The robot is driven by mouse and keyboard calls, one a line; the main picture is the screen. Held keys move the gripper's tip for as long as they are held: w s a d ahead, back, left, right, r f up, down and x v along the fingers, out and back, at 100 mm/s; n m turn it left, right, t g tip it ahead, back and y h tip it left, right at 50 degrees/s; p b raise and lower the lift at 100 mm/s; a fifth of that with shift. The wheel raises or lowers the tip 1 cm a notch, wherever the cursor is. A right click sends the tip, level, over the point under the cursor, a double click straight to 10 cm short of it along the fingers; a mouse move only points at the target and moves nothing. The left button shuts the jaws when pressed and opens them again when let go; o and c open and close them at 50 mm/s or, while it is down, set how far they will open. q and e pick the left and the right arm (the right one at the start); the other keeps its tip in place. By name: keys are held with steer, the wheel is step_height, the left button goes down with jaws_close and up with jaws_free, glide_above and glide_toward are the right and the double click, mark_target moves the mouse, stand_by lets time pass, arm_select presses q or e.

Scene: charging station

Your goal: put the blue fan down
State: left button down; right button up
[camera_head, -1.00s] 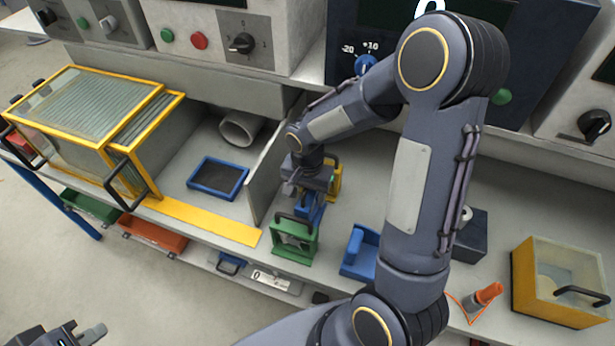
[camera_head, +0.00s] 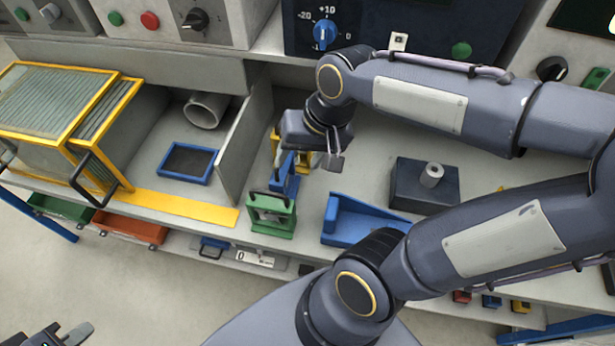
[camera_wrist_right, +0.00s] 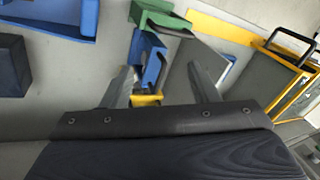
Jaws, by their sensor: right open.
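The blue fan (camera_head: 285,176) stands on the bench in a row between a green-framed fan (camera_head: 271,215) in front and a yellow-framed one (camera_head: 277,147) behind. My right gripper (camera_head: 333,158) is open and empty, above and just right of the row. In the right wrist view the blue fan (camera_wrist_right: 150,60) shows beyond the spread fingers (camera_wrist_right: 160,73), with the green fan (camera_wrist_right: 155,14) at the top and the yellow one (camera_wrist_right: 147,99) close to the palm. Only part of my left gripper (camera_head: 68,336) shows at the lower left edge, away from the bench.
A grey divider (camera_head: 243,140) stands left of the fans. A blue angled holder (camera_head: 362,220) and a dark block with a metal cylinder (camera_head: 425,186) stand to the right. A yellow-framed glass case (camera_head: 60,110) and a blue tray (camera_head: 188,163) are farther left.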

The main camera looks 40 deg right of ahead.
steer(key=s+a+n+t+y, duration=0.1)
steer(key=s+a+n+t, duration=0.1)
steer(key=s, duration=0.4)
steer(key=shift+s+a+n+t, duration=0.2)
steer(key=shift+a+n+t, duration=0.15)
steer(key=shift+n, duration=0.55)
steer(key=shift+r, duration=0.1)
